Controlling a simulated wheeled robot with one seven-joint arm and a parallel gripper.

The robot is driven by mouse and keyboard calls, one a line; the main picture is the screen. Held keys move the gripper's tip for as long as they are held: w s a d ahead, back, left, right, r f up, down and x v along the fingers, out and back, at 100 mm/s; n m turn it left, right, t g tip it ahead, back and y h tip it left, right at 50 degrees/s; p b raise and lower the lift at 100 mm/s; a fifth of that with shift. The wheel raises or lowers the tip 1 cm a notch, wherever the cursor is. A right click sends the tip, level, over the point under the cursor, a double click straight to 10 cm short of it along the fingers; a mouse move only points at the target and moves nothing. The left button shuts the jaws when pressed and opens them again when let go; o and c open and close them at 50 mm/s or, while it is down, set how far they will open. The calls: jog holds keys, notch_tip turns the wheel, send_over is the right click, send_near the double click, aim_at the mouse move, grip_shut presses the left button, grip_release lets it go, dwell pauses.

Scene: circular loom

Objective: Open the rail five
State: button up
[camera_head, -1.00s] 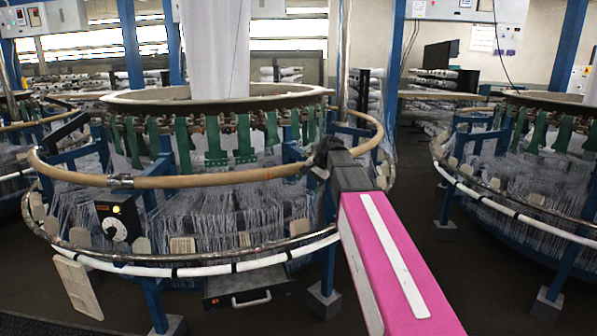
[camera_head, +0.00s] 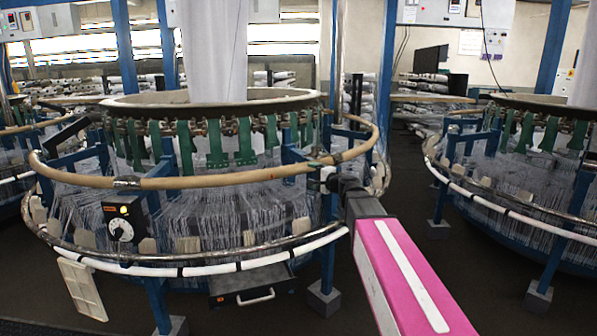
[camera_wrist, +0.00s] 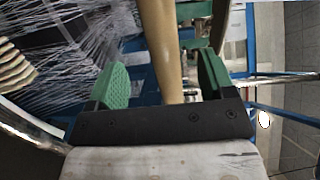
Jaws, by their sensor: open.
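The tan tubular rail (camera_head: 215,180) curves around the front of the near circular loom (camera_head: 215,98). No number shows on it, so I cannot tell if it is rail five. My gripper (camera_head: 326,178) is at the right front of this rail, at the end of my pink and black arm. In the wrist view, the rail (camera_wrist: 160,45) runs up between the two green finger pads of my gripper (camera_wrist: 160,85). The pads stand apart with space on both sides of the rail. The rail's lower end is hidden behind the black gripper body.
A lower metal and white ring (camera_head: 240,265) circles the loom below the rail. A black control box with a dial (camera_head: 122,225) hangs at the left. A second loom (camera_head: 530,150) stands right. Dark floor (camera_head: 440,270) between the looms is clear.

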aim_at(300, 170)
jog(key=x, duration=1)
jog(key=shift+w+a, duration=0.2)
jog(key=shift+w, duration=0.05)
jog(key=c, duration=1.3)
jog(key=shift+o, duration=0.2)
jog(key=a+r+n+g+h, duration=0.1)
jog(key=a+r, duration=0.2)
jog(key=r, duration=0.8)
jog(key=a+r+n+h, duration=0.1)
jog(key=a+r+n, duration=0.15)
jog(key=r, duration=0.75)
jog(key=a+r+g+h, duration=0.15)
jog(key=a+r, duration=0.25)
jog(key=r, duration=0.7)
jog(key=a+r+n+h, duration=0.3)
jog(key=a+r+h, duration=0.1)
jog(key=a+r, duration=1.6)
jog(key=shift+a+r+g+h, duration=0.3)
jog(key=shift+a+g+h, duration=0.05)
jog(key=shift+a, duration=0.65)
